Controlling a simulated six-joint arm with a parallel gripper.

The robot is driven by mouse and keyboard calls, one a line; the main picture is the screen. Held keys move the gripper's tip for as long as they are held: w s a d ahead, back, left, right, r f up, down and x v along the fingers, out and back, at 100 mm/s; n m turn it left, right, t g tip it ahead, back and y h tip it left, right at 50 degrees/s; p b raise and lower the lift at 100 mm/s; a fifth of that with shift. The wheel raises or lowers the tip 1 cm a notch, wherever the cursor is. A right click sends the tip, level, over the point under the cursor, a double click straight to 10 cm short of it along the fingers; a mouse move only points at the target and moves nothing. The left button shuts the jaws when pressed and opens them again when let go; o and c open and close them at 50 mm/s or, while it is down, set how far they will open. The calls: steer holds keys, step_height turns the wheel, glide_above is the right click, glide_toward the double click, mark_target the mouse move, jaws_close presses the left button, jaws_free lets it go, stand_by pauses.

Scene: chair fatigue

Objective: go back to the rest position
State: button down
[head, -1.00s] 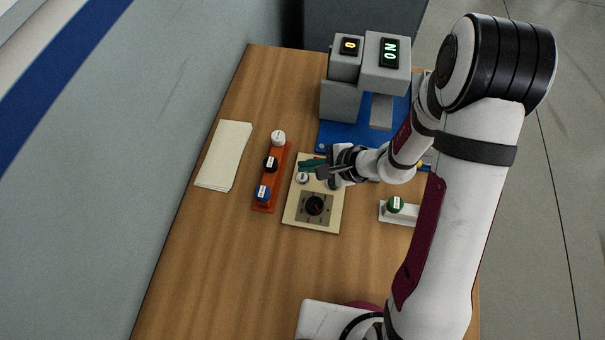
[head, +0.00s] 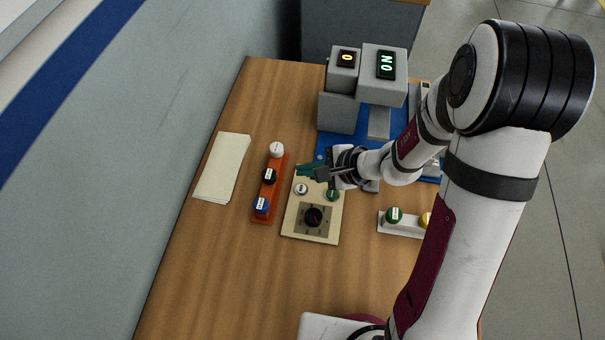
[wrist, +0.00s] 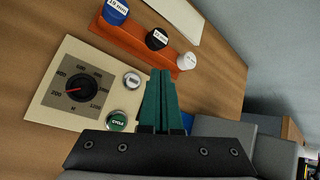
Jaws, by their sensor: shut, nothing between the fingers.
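My gripper (head: 308,170) is above the far end of the cream control panel (head: 294,225). Its teal fingers are together and empty; they also show close up in the wrist view (wrist: 162,98). The panel carries a black dial (head: 314,216), a white button (head: 301,189) and a green button (head: 332,195). In the wrist view the green button (wrist: 117,121) reads "CYCLE", and the fingers are beside it. From the head view I cannot tell the exact height of the fingers over the panel.
An orange rack (head: 262,217) with white, black and blue knobs stands left of the panel. A paper pad (head: 222,168) lies further left. A grey machine (head: 340,112) with lit displays stands behind on a blue base. A white holder (head: 403,229) with green and yellow knobs is at right. The front wood is clear.

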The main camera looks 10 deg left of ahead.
steer(key=shift+s+r, duration=0.1)
steer(key=shift+r, duration=0.25)
steer(key=s+r+n+g, duration=0.2)
steer(key=s+r+n, duration=0.3)
steer(key=r, duration=0.4)
steer(key=s+d+r+n+h, duration=0.1)
steer(key=s+d+r+h, duration=0.1)
steer(key=s+d, duration=0.4)
steer(key=s+d+r+n+g+h, duration=0.1)
steer(key=s+d+r+h, duration=0.1)
steer(key=s+d+h, duration=0.3)
steer(key=s+d, duration=0.2)
steer(key=s, duration=0.2)
steer(key=shift+s, duration=0.4)
steer(key=shift+r, duration=0.1)
